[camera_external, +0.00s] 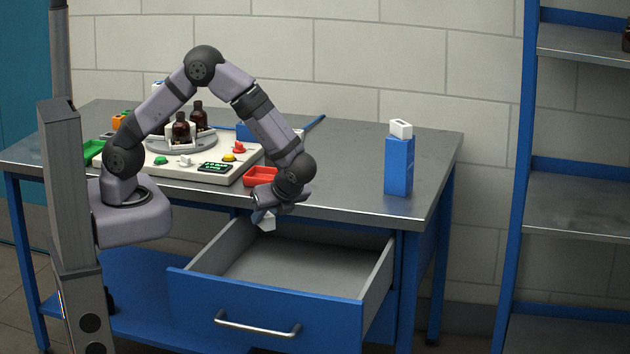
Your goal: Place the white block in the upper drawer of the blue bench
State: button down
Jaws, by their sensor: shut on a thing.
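My gripper (263,213) is in front of the bench's front edge, pointing down above the open drawer. It is shut on a small white block (267,223), which hangs over the back left part of the drawer, apart from its floor. Parts of the fingers are hidden by the wrist. The blue-fronted drawer (265,309) is pulled well out of the blue bench (350,150) and its grey inside looks empty. Another white block (401,128) sits on top of a tall blue box (398,166) at the right of the bench top.
A white panel (212,174) with a round grey stand, brown bottles (181,130) and coloured knobs fills the left of the bench top. A red tray (261,177) and green tray (95,150) flank it. Blue shelving (580,200) stands at right. The bench top between red tray and blue box is clear.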

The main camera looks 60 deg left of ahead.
jog(key=w+d+f+m+t+h+b, duration=0.2)
jog(key=d+f+m+t+b, duration=0.15)
jog(key=d+m+t, duration=0.35)
jog(key=m, duration=0.3)
send_near(294, 280)
jog(key=shift+h, duration=0.3)
jog(key=shift+a+r+b+x, duration=0.1)
jog(key=shift+b+x, duration=0.1)
jog(key=shift+x, duration=1.05)
jog(key=shift+a+r+b+x, duration=0.15)
jog(key=shift+x, duration=1.15)
jog(key=shift+f, duration=0.15)
jog(key=c, duration=1.5)
grip_release()
